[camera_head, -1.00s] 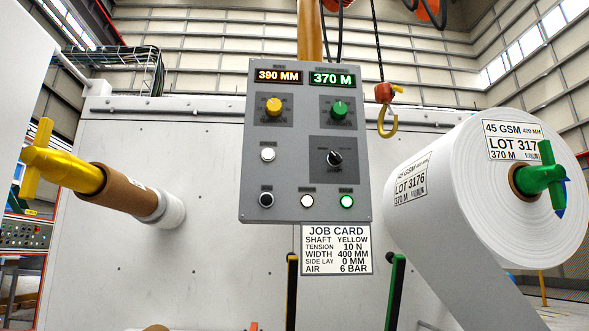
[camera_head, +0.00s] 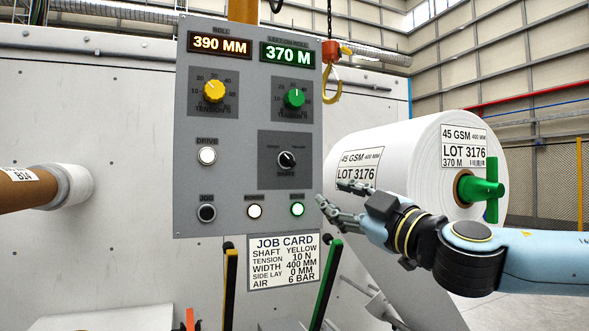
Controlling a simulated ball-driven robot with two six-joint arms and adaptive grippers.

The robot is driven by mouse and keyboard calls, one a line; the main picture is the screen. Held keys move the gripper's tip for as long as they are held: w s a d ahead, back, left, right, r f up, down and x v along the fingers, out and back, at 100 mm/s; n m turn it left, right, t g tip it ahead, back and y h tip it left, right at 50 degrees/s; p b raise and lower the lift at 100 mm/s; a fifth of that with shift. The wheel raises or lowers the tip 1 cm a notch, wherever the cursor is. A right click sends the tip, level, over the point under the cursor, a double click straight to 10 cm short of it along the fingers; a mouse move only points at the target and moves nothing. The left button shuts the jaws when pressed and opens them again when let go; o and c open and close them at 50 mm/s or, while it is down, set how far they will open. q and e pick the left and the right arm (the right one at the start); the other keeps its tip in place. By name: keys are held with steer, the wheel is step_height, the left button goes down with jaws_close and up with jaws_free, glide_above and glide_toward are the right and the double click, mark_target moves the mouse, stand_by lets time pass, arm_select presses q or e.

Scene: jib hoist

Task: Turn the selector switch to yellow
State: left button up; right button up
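The selector switch (camera_head: 287,160) is a small round black knob with a white pointer mark, on a dark plate at the right of the grey control panel (camera_head: 232,131). Its pointer looks tilted; the small labels above it are too blurred to read. My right gripper (camera_head: 330,196) comes in from the right with its fingers spread, open and empty. It is right of and below the switch, near the panel's lower right edge and apart from the knob. My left gripper is out of view.
A yellow knob (camera_head: 214,90) and a green knob (camera_head: 294,98) sit above the switch. A job card (camera_head: 284,262) reads shaft yellow. A yellow hook (camera_head: 331,84) hangs right of the panel. A white roll (camera_head: 420,150) stands behind my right arm.

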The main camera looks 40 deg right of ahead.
mark_target(290, 160)
steer(key=shift+n+y, duration=0.6)
steer(key=shift+y, duration=0.2)
steer(key=w+r+p, duration=0.1)
steer(key=w+r, duration=0.1)
steer(key=w+a+r+p, duration=0.1)
steer(key=w+r+p, duration=0.1)
steer(key=w, duration=0.1)
steer(key=w+a+r+p, duration=0.1)
steer(key=w+r, duration=0.1)
steer(key=w, duration=0.1)
steer(key=shift+w+a+r+p, duration=0.1)
steer(key=shift+r+p, duration=0.05)
steer(key=shift+p, duration=0.25)
arm_select(q)
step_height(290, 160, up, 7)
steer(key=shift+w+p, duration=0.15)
steer(key=shift+p, duration=0.3)
arm_select(e)
steer(key=shift+w, duration=0.9)
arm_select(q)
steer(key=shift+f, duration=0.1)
arm_select(e)
steer(key=shift+c, duration=0.4)
steer(key=shift+r, duration=0.1)
jaws_close()
